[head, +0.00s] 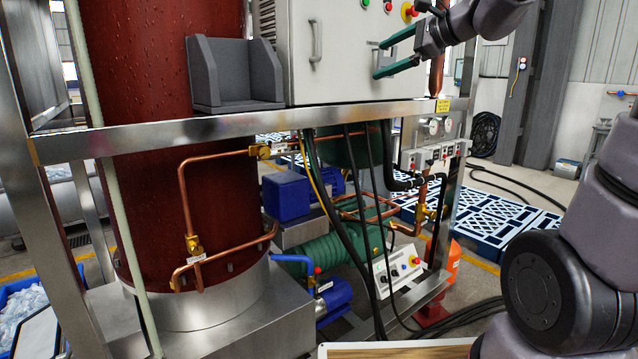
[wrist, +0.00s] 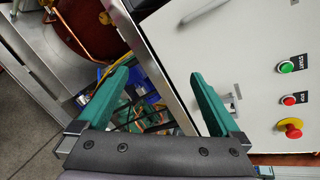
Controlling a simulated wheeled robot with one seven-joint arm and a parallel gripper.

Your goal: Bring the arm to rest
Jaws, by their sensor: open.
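My gripper (head: 380,60) is at the upper right of the head view, raised in front of the white control cabinet (head: 345,35). Its two green fingers point left toward the cabinet and stand apart with nothing between them. The wrist view also shows the spread fingers of my gripper (wrist: 160,76), with the cabinet door (wrist: 230,40) beyond them. I cannot tell how far the fingertips are from the cabinet. My arm's larger links are at the right of the head view.
The cabinet carries a green button (wrist: 287,67), a red button (wrist: 289,100) and a red emergency knob (wrist: 291,128). A steel frame rail (head: 240,124) runs below it. A red cylinder (head: 165,60) stands left. Blue pallets (head: 495,222) lie on the floor behind.

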